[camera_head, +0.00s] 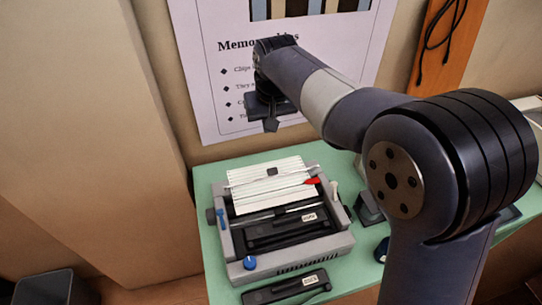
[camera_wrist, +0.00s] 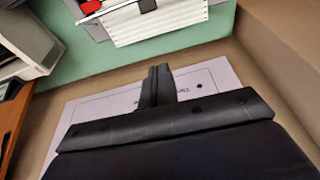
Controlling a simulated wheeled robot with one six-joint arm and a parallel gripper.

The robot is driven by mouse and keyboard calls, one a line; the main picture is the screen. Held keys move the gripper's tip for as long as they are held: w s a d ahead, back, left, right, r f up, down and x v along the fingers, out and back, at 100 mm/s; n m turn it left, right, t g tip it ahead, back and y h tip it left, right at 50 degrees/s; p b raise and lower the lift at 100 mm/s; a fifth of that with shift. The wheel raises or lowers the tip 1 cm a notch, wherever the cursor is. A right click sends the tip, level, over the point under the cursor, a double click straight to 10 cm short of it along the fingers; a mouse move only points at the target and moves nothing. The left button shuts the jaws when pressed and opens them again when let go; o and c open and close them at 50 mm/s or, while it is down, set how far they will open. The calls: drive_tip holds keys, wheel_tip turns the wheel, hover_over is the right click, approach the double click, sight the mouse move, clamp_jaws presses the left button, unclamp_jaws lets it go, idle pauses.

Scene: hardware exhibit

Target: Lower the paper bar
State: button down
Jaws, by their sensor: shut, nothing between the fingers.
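A grey printer (camera_head: 292,250) stands on a green table, with white lined paper (camera_head: 262,200) rising from it. A thin light bar (camera_head: 250,179) appears to cross the paper, with a small dark piece (camera_head: 272,171) near its middle and a red tab (camera_head: 312,181) near the right end. In the wrist view the paper (camera_wrist: 170,25), the red tab (camera_wrist: 90,6) and the dark piece (camera_wrist: 147,5) show at the top edge. My gripper (camera_head: 270,125) is shut and empty, above and behind the printer near the wall poster; its fingers also show in the wrist view (camera_wrist: 157,72).
A blue knob (camera_head: 250,262) and a blue lever (camera_head: 220,215) are on the printer's front and left side. A black cartridge (camera_head: 287,287) lies in front. A poster (camera_head: 210,80) hangs behind. A beige cabinet (camera_head: 90,130) stands left. My arm hides part of the table's right side.

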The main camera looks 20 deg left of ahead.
drive_tip(key=p, duration=0.2)
hover_over(270, 174)
drive_tip(key=w+a, duration=0.3)
drive_tip(key=w, duration=0.2)
wheel_tip(270, 174, down, 9)
drive_tip(key=shift+s+d+f+p, duration=0.3)
drive_tip(key=shift+s+d+f, duration=0.25)
drive_tip(key=shift+s+f, duration=0.15)
drive_tip(key=shift+s+d+f+p, duration=0.25)
drive_tip(key=shift+s+d+f, duration=0.3)
drive_tip(key=shift+s, duration=0.2)
drive_tip(key=shift+s+f+b, duration=0.1)
drive_tip(key=shift+f+b, duration=0.05)
drive_tip(key=shift+b, duration=0.6)
drive_tip(key=shift+s+d+t+y+b, duration=0.2)
drive_tip(key=shift+t+y+b, duration=0.15)
drive_tip(key=shift+b, duration=0.5)
